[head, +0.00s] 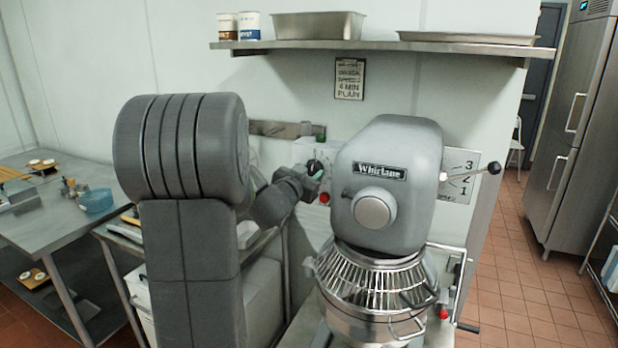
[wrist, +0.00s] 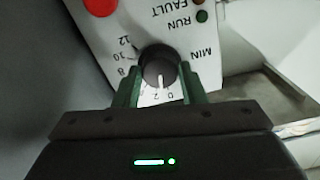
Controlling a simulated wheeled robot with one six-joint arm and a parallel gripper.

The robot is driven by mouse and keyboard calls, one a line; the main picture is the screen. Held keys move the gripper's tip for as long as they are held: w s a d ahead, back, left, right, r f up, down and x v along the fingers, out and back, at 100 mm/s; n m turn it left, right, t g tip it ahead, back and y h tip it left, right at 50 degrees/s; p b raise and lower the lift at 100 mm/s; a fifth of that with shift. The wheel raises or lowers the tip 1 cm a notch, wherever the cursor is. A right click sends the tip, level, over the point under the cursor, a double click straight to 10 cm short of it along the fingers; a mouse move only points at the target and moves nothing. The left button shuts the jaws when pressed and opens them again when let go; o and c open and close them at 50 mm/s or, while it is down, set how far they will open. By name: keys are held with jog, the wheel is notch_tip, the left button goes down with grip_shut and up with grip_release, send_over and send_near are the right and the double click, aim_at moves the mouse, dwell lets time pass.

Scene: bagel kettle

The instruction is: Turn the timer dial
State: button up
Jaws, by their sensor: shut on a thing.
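The timer dial (wrist: 158,70) is a black round knob on a white panel, seen upside down in the wrist view. Numbers ring it; 0, 2, 8, 10 and 12 can be read. A white mark on the knob points toward the 0 and 2 side. My gripper (wrist: 160,82) has its green fingers on either side of the knob and is shut on it. In the head view my gripper (head: 318,170) is at the control panel (head: 326,150) on the wall, left of the mixer, and the dial is mostly hidden.
A red button (wrist: 100,5) sits close to the dial, with small RUN and FAULT lamps (wrist: 202,15) on the same panel. The large grey mixer (head: 388,190) stands just right of my gripper. A steel shelf (head: 385,45) runs above.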

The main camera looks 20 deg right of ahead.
jog(key=m+b, duration=0.2)
jog(key=m, duration=0.3)
jog(key=shift+f, duration=0.1)
jog(key=shift+m+b, duration=0.65)
jog(key=shift+m, duration=0.35)
jog(key=o, duration=1)
jog(key=b+v, duration=0.1)
jog(key=v, duration=1.3)
jog(key=shift+b, duration=0.3)
jog(key=shift+w+d, duration=0.1)
jog(key=shift+w, duration=0.05)
